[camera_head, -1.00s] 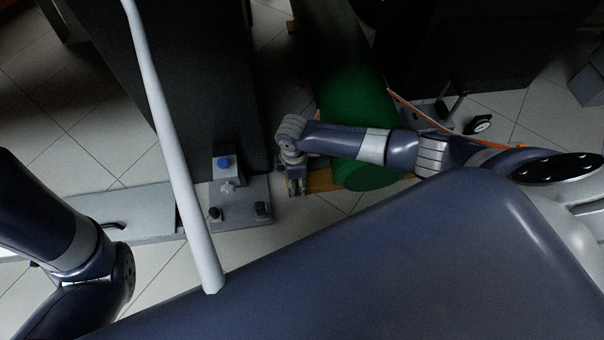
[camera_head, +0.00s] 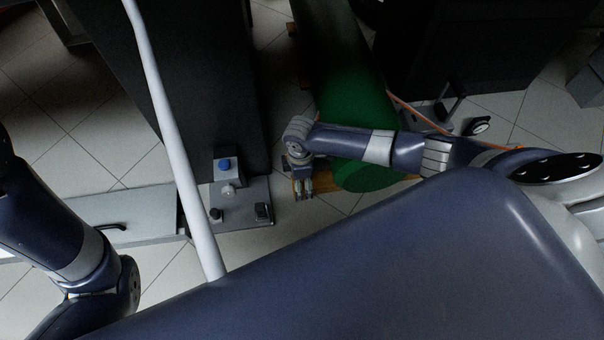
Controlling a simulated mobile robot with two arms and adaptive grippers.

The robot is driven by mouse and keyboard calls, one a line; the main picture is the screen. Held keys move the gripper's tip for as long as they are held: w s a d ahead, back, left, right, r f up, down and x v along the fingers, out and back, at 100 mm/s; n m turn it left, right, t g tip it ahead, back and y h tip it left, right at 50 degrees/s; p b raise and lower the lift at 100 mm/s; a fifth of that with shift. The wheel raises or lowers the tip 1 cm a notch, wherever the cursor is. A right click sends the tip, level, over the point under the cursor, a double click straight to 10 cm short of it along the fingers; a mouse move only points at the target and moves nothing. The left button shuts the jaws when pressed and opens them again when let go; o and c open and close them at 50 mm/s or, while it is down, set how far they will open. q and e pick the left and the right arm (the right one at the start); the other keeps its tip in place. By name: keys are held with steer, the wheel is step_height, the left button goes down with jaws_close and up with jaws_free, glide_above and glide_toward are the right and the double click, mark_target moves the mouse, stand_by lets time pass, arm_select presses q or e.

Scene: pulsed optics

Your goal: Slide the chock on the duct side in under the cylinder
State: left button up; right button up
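A long green cylinder (camera_head: 362,120) lies on the floor, running from the top centre toward me. A yellow-brown wooden piece (camera_head: 318,186), seemingly a chock, shows at the left of its near end. The arm hides part of it. Another wooden bit (camera_head: 292,28) shows at the cylinder's far left side. My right gripper (camera_head: 305,194) points down beside the near wooden piece, left of the cylinder. Its two fingers look close together. I cannot tell whether they grip or only touch the wood. My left arm is at the left edge; its gripper is out of view.
A tall dark cabinet (camera_head: 190,80) stands left of the cylinder, with a grey plate (camera_head: 245,208) carrying small knobs at its foot. A white pole (camera_head: 185,180) crosses in front. An orange cable (camera_head: 420,112) runs right of the cylinder. Tiled floor shows below the gripper.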

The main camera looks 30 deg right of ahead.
step_height(320, 180, up, 12)
stand_by(0.5)
stand_by(0.5)
